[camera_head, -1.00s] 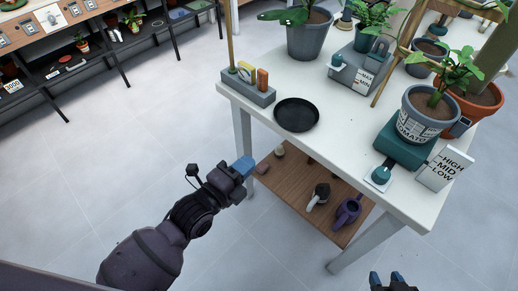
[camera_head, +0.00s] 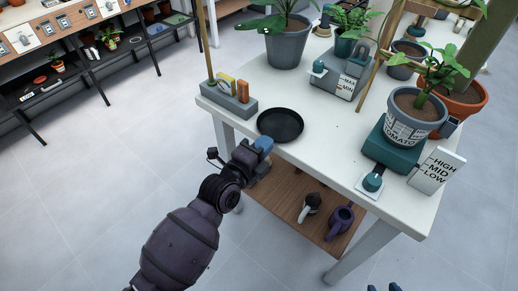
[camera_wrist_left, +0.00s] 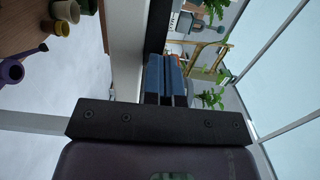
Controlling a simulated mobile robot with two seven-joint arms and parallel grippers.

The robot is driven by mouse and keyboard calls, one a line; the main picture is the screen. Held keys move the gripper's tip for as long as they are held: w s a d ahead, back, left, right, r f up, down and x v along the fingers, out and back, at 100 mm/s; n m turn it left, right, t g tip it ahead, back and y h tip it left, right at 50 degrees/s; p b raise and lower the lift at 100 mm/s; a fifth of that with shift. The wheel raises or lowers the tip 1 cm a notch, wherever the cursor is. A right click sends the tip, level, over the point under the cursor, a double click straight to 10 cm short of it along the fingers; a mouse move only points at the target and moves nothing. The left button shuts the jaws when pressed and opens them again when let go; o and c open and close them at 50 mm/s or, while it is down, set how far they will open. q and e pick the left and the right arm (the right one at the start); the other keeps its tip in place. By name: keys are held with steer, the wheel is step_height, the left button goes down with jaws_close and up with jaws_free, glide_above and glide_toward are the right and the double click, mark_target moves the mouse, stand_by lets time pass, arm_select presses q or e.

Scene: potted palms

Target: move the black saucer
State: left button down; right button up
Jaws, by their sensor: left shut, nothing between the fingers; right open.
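The black saucer (camera_head: 280,124) lies flat and empty on the white table (camera_head: 325,152), close to its front-left edge. My left gripper (camera_head: 265,144) is shut and empty, with its blue fingertips just in front of the saucer's near rim in the head view. I cannot tell whether they touch it. In the left wrist view the blue fingers (camera_wrist_left: 166,78) are together beside the table's edge, and I cannot make out the saucer there.
A grey block (camera_head: 230,106) with upright cards stands left of the saucer. A large grey pot (camera_head: 287,48) stands behind it. A teal scale (camera_head: 391,147) bears a tomato pot (camera_head: 414,113) at right. A purple watering can (camera_head: 341,219) is on the lower shelf.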

mark_target(272, 137)
stand_by(0.3)
arm_select(q)
steer(key=shift+x, duration=1.8)
steer(key=shift+a, duration=0.1)
